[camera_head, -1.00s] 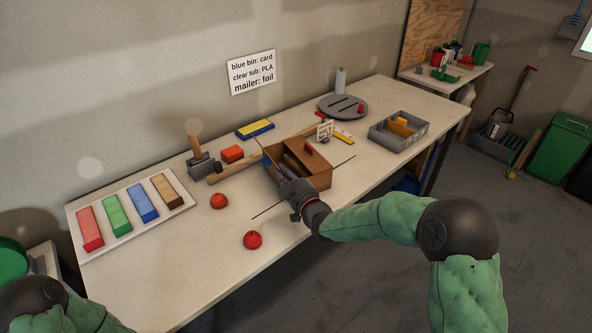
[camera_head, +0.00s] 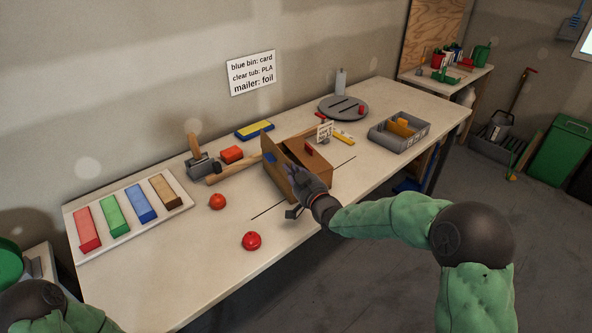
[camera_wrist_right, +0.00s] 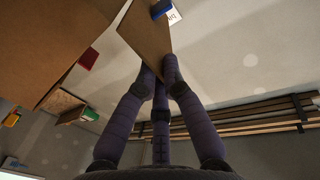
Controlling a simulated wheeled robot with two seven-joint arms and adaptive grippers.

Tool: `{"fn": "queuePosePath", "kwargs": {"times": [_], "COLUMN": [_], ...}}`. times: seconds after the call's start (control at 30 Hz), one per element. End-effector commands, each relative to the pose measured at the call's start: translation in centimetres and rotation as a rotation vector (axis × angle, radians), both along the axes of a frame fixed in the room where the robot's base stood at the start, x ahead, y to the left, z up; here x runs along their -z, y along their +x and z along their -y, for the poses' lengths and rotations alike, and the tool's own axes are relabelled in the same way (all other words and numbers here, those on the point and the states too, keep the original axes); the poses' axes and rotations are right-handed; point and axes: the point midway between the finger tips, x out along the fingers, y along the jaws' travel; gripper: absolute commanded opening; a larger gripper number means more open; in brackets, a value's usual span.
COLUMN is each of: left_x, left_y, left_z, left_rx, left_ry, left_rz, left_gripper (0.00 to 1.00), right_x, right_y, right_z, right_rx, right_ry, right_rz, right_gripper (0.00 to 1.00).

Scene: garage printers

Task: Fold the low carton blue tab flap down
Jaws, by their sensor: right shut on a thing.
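The low brown carton (camera_head: 321,171) sits on the workbench with its opening partly uncovered. Its blue tab flap (camera_head: 275,172) stands up, tilted, at the carton's left side, with the blue tab (camera_head: 269,156) at its upper corner. In the right wrist view the flap (camera_wrist_right: 147,36) reaches between my fingertips, and the blue tab (camera_wrist_right: 160,9) shows at its far edge. My right gripper (camera_head: 298,178) is shut on this flap; it also shows in the wrist view (camera_wrist_right: 158,78). A red tab (camera_head: 309,149) lies on another flap. My left gripper is out of view.
Two red balls (camera_head: 251,241) (camera_head: 217,201) lie left of the carton. A grey bin (camera_head: 399,134) is to the right. The front left bench is clear.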

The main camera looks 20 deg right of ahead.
Motion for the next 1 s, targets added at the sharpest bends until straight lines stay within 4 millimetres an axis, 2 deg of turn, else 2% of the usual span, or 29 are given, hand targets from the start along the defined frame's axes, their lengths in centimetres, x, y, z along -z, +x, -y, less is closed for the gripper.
{"fn": "queuePosePath", "kwargs": {"times": [0.37,0.7,1.0], "left_x": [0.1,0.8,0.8], "left_y": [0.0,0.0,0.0], "left_z": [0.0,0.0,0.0], "left_rx": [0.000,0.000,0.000], "left_ry": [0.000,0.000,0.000], "left_rz": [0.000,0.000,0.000], "left_gripper": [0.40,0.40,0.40], "right_x": [0.4,0.9,0.8], "right_y": [0.0,0.2,0.3], "right_z": [0.1,1.7,2.0], "right_rx": [-0.002,0.000,-0.002], "right_ry": [0.034,0.338,0.400], "right_rz": [-0.012,-0.055,-0.060], "right_gripper": [0.00,0.00,0.00]}}
